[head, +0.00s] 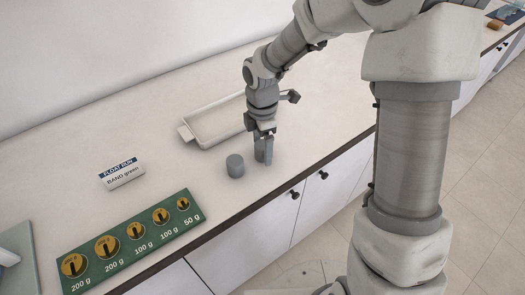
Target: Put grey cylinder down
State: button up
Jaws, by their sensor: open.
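A short grey cylinder (235,166) stands upright on the white counter (300,165), near its front edge. My gripper (264,156) points down just right of the cylinder, with a small gap between them in the picture. Its fingers are open, reach down close to the counter and are seen nearly edge-on. Whether anything stands between the fingers is hard to tell.
A shallow tray (187,133) lies behind my gripper. A card reading "FLOAT RUN, BAND green" (121,173) stands at the left. A green board (130,262) with several round weights lies along the front. The counter's dark front edge (325,160) runs close by.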

jog(key=shift+f, duration=0.35)
grip_shut()
jog(key=shift+r, duration=0.15)
